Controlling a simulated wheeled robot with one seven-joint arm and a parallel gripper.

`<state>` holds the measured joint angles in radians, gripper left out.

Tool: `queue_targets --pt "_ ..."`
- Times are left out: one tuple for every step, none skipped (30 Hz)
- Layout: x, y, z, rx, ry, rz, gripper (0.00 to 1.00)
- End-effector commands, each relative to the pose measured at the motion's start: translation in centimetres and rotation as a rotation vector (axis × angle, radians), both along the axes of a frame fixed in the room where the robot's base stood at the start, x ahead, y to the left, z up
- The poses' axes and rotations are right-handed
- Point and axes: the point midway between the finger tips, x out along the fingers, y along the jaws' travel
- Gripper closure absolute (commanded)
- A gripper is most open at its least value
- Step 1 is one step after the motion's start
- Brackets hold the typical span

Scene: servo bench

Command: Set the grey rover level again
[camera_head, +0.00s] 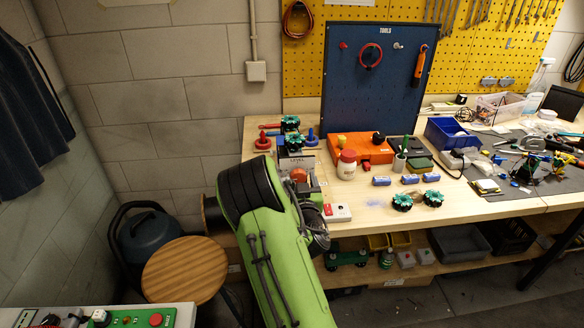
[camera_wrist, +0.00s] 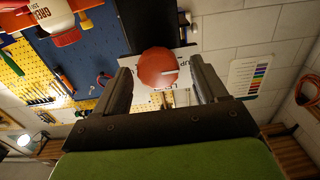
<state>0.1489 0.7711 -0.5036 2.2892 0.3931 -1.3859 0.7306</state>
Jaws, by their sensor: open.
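A small assembly with dark teal wheels (camera_head: 291,140) stands at the bench's left end, behind a panel marked LEVEL (camera_head: 296,162). It may be the grey rover, but its body is mostly hidden and I cannot tell its tilt. A round orange-red knob (camera_head: 299,175) shows in front of the panel. My gripper (camera_head: 312,185) is at the bench's left front, largely hidden by my green arm in the head view. In the wrist view my gripper (camera_wrist: 162,82) is open, and a red knob (camera_wrist: 158,68) shows between its fingers; contact is unclear.
A red piece (camera_head: 263,140) and a blue piece (camera_head: 312,137) flank the wheels. A white jar (camera_head: 346,165), an orange box (camera_head: 362,149), a white button box (camera_head: 337,212) and two loose teal wheels (camera_head: 402,201) are to the right. A blue tool board (camera_head: 375,65) stands behind.

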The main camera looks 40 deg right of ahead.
Motion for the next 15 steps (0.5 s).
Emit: queue_targets --pt "-0.14 -0.05 0.02 0.000 0.001 -0.001 0.28" --pt "-0.18 -0.06 0.01 -0.001 0.001 -0.001 0.28" --pt "-0.20 -0.07 -0.01 -0.001 0.001 -0.001 0.28" --pt "-0.22 -0.07 -0.02 -0.001 0.001 -0.001 0.28" --pt "-0.22 -0.07 -0.03 0.000 0.000 -0.001 0.28" --pt "-0.20 -0.07 -0.04 0.000 0.000 0.000 0.28" --pt "-0.20 -0.07 -0.04 0.000 0.000 -0.001 0.28" --pt "-0.20 -0.07 -0.04 0.000 0.000 -0.001 0.28" --pt "-0.19 -0.06 -0.04 0.000 0.000 -0.001 0.29" --pt "-0.19 -0.06 -0.04 0.000 0.000 0.000 0.34" --pt "-0.19 -0.06 -0.04 0.000 0.000 -0.001 0.39" --pt "-0.19 -0.06 -0.04 0.000 0.000 0.000 0.45" --pt "-0.18 -0.06 -0.04 0.000 0.000 0.000 0.49" --pt "-0.18 -0.06 -0.04 0.000 0.000 0.000 0.54" --pt "-0.18 -0.06 -0.04 0.000 0.000 0.000 0.60"
